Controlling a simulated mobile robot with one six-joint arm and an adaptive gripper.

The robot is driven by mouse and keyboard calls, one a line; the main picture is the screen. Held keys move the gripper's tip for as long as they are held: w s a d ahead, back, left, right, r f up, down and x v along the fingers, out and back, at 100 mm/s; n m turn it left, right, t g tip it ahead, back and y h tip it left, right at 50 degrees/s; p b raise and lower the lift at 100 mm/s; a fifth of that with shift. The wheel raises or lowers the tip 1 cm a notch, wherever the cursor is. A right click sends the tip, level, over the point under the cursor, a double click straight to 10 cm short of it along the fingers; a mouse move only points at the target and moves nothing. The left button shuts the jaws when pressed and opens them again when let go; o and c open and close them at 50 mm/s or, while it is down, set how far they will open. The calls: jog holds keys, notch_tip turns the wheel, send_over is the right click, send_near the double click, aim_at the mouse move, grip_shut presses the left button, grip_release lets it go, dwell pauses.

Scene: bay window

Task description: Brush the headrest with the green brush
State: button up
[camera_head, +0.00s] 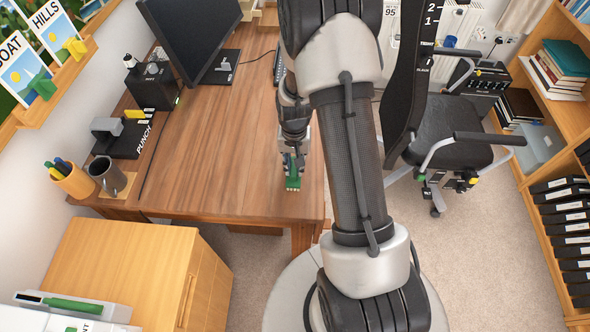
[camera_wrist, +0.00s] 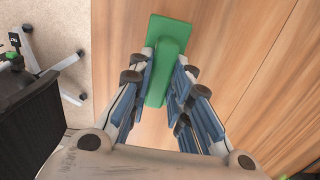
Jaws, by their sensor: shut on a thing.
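The green brush (camera_wrist: 168,40) is in the wrist view, between the fingers of my gripper (camera_wrist: 163,88), which is shut on its handle. In the head view my gripper (camera_head: 292,160) points down over the desk near its right edge. The green brush (camera_head: 292,183) shows below the fingers; I cannot tell whether it touches the desk. The black office chair (camera_head: 447,122) stands to the right of the desk. The headrest is not clearly visible.
The wooden desk (camera_head: 230,130) is mostly clear in the middle. A monitor (camera_head: 190,30), a hole punch (camera_head: 120,138) and a pen pot (camera_head: 70,180) stand on its left side. A wooden cabinet (camera_head: 130,265) is in front. A bookshelf (camera_head: 560,190) stands at the right, with carpet between.

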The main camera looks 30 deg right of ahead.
grip_shut()
jog(key=shift+r+p, duration=2.25)
jog(key=shift+r, duration=0.8)
jog(key=a+r+n, duration=0.7)
jog(key=a+r, duration=0.3)
jog(key=a, duration=0.2)
jog(key=shift+a+r, duration=0.25)
jog(key=shift+s, duration=0.2)
